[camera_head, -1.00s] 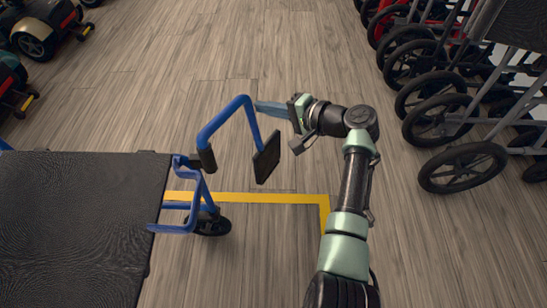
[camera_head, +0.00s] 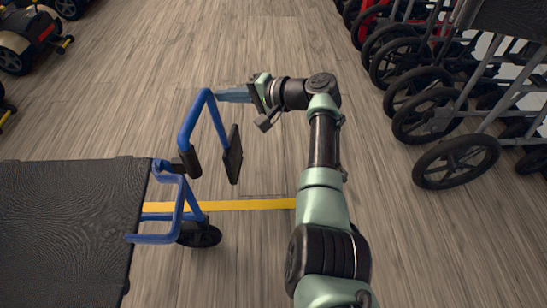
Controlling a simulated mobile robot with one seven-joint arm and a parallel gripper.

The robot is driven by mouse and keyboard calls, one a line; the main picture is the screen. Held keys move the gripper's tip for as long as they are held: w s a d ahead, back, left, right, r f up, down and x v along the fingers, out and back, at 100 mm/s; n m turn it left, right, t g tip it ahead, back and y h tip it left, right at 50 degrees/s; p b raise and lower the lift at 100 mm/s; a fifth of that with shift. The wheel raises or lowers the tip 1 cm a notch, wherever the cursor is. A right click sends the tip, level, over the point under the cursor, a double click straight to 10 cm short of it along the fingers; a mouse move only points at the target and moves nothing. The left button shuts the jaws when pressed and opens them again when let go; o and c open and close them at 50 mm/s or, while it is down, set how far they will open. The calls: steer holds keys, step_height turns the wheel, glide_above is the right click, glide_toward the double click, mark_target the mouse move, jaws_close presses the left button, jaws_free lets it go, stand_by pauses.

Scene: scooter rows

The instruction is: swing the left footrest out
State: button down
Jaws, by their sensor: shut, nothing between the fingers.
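The left footrest is a bent blue tube (camera_head: 189,122) with a black foot plate (camera_head: 233,154) hanging from it. It is joined at the front corner of a wheelchair with a blue frame (camera_head: 167,238) and a black seat (camera_head: 62,230). The footrest points away from the seat, up and right in the picture. My gripper (camera_head: 232,95) is shut and empty, with its blue-grey fingers pointing left. The fingertips are at the upper bend of the tube, above the foot plate. I cannot tell whether they touch the tube.
A small front wheel (camera_head: 199,235) sits under the chair's corner, near a yellow floor line (camera_head: 250,205). Folded wheeled frames with black wheels (camera_head: 455,162) stand in a row at right. Scooters (camera_head: 28,38) stand at upper left. The wood floor beyond my gripper is clear.

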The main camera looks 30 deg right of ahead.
stand_by(0.5)
steer(key=p+v, duration=0.7)
steer(key=v, duration=0.6)
steer(key=shift+p, duration=0.35)
steer(key=shift+a, duration=0.1)
